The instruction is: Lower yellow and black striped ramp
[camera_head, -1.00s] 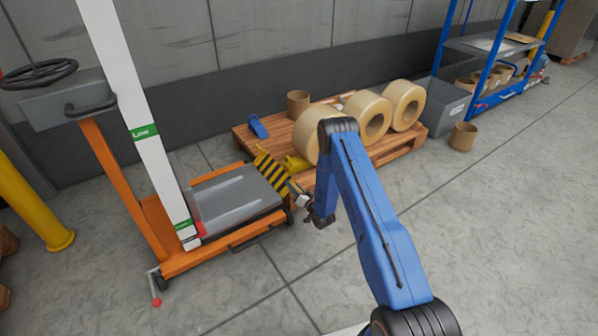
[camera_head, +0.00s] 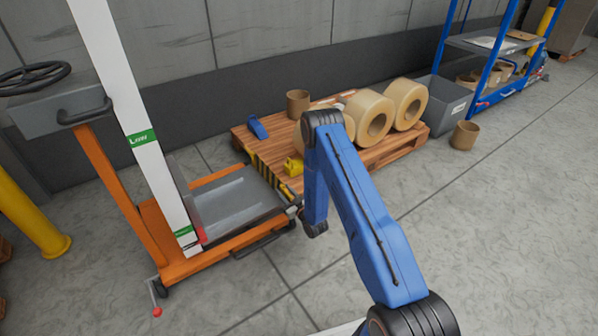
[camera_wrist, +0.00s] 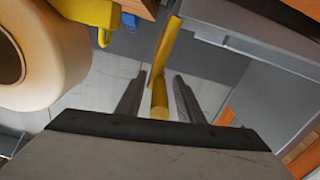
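In the head view my gripper is mostly hidden behind my arm near the ramp's near end. Whether the ramp rests on the pallet cannot be told.
Large tan rolls (camera_head: 370,115), a brown roll core (camera_head: 298,104), a blue item (camera_head: 257,127) and a yellow item (camera_head: 293,166) are on the pallet. The orange lift cart (camera_head: 170,262) stands left. A grey bin (camera_head: 445,103) is beyond the pallet. The front floor is clear.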

